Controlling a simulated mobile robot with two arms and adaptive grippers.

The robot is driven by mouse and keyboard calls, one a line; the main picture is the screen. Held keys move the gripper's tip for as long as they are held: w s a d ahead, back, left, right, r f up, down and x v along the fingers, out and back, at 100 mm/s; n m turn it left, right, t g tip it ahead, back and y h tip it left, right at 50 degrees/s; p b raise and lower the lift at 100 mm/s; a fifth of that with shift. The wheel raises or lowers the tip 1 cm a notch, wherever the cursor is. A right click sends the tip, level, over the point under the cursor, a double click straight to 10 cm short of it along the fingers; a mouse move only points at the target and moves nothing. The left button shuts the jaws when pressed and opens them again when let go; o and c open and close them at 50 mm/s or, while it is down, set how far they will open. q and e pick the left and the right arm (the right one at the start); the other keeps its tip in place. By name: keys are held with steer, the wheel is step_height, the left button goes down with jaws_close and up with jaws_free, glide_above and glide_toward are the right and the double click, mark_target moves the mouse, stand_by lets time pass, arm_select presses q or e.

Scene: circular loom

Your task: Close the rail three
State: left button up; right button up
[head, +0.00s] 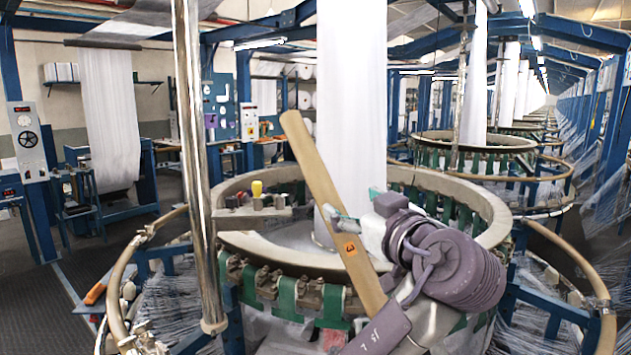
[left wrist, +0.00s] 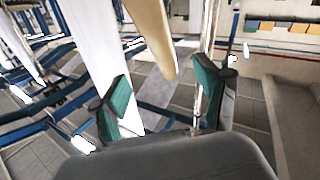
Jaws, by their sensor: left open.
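Rail three is the long tan bar (head: 325,190) with an orange label marked 3. In the head view it stands tilted up across the ring of the loom, its upper end leaning left. It also shows in the left wrist view (left wrist: 150,32), coming down from the top edge between the fingers in the picture. My left gripper (head: 355,215) is open, close beside the rail's middle, to its right. Its two teal finger pads are wide apart in the left wrist view (left wrist: 163,97). I cannot tell whether a finger touches the rail. My right gripper is not in view.
The loom's round beige ring (head: 490,205) lies behind and around the rail. A white fabric column (head: 352,90) rises from its middle. A chrome post (head: 192,150) stands on the left. Thread-covered outer rails curve at both sides. Dark floor (head: 35,300) is free at the left.

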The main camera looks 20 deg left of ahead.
mark_target(321, 185)
arm_select(q)
steer(key=p+x, duration=0.7)
steer(key=x, duration=0.6)
steer(key=shift+w+a, duration=0.25)
steer(key=shift+w, duration=0.05)
steer(key=shift+f, duration=0.1)
steer(key=shift+c, duration=0.3)
jaws_close()
